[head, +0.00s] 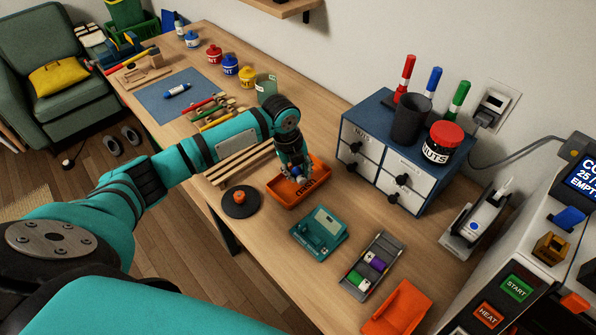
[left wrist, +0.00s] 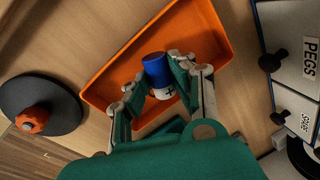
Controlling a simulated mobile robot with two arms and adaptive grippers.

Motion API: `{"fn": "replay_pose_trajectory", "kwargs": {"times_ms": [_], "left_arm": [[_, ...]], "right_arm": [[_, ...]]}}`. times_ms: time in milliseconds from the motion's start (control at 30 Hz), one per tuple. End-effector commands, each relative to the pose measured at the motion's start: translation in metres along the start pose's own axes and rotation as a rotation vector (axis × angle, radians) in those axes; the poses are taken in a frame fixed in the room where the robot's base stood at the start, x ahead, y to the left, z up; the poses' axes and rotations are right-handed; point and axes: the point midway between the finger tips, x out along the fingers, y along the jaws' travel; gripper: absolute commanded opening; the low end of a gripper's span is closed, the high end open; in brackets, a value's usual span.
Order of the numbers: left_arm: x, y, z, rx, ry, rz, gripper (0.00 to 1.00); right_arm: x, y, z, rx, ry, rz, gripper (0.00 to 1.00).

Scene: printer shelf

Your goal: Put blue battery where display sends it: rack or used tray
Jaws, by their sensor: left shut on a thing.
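I cannot tell whether the battery touches the tray floor. The teal tester (head: 320,233) stands in front of the tray; its small display is unreadable. The grey rack (head: 384,244) holds several coloured batteries. My right gripper is not in view.
A dark disc with an orange knob (head: 240,202) lies left of the tray. A blue drawer cabinet (head: 375,165) stands behind. An orange holder (head: 398,308) sits at the front.

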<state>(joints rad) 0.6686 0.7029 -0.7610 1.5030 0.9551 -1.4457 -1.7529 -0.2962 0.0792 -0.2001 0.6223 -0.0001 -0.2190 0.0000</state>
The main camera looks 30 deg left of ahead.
Motion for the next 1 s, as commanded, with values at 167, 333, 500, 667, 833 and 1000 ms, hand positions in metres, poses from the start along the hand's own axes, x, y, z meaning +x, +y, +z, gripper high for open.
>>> {"fn": "replay_pose_trajectory", "kwargs": {"times_ms": [167,333,500,667,833,1000], "left_arm": [[0.011,0.002,0.000,0.001,-0.002,-0.001,0.00],[0.011,0.002,0.000,0.001,-0.002,-0.001,0.00],[0.016,0.003,0.000,0.001,-0.001,-0.001,0.00],[0.018,0.003,0.000,0.000,-0.001,-0.001,0.35],[0.018,0.004,0.000,0.000,-0.001,0.000,0.47],[0.017,0.004,0.000,0.000,-0.001,0.000,0.47]], "right_arm": [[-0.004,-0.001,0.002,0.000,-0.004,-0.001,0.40],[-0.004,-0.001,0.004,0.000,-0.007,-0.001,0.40],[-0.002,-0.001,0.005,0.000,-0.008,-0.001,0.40],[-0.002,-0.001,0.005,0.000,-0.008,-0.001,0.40],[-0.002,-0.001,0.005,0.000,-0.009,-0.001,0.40],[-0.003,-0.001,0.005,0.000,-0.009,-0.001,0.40]]}}
